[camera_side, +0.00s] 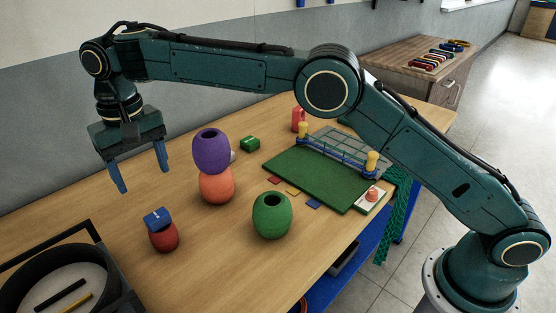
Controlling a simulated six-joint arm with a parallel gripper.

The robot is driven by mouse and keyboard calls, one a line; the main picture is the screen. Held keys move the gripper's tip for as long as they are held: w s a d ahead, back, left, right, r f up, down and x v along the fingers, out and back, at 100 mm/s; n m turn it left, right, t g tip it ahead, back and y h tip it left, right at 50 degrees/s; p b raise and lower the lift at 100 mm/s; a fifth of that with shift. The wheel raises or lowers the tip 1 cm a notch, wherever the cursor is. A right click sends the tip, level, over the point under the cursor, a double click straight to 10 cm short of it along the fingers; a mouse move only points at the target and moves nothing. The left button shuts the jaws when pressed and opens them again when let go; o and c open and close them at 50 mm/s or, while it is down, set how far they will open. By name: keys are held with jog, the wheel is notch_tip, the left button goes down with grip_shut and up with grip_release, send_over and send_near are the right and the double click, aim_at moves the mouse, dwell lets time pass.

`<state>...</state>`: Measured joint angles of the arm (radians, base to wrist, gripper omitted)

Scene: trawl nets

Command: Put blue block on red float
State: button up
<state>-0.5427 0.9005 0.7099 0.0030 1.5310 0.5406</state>
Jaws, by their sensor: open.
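The blue block (157,219) sits tilted on top of the red float (163,238), at the lower left of the table in the side view. The red float is a small rounded barrel shape. My gripper (141,180) is open and empty, with its two blue fingers pointing down. In the picture it is above and slightly left of the blue block, apart from it.
A purple float (212,151) is stacked on an orange float (216,187) near the middle. A green float (271,215) stands to their right. A green block (250,143) and a green board (318,178) lie behind. A round black container (58,285) is at the lower left.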

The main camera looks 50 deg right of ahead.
jog(key=shift+d+r, duration=0.1)
jog(key=shift+r, duration=0.05)
dwell(0.5)
jog(key=s+d+r+t, duration=0.1)
jog(key=s+d+r, duration=0.6)
jog(key=d, duration=0.4)
jog(key=s+d+r+t, duration=0.2)
jog(key=s+d+r, duration=0.45)
jog(key=d, duration=0.35)
jog(key=s+d+f+t, duration=0.1)
jog(key=s+d+f, duration=0.1)
jog(key=s, duration=0.5)
jog(key=s+d+f, duration=0.3)
jog(key=s+d, duration=0.2)
jog(key=s, duration=0.2)
jog(key=s+d+f+t, duration=0.1)
jog(key=s+d+f, duration=0.1)
jog(key=s, duration=0.5)
jog(key=shift+s+d+f+t, duration=0.3)
jog(key=shift+s+d, duration=0.1)
jog(key=shift+d, duration=0.5)
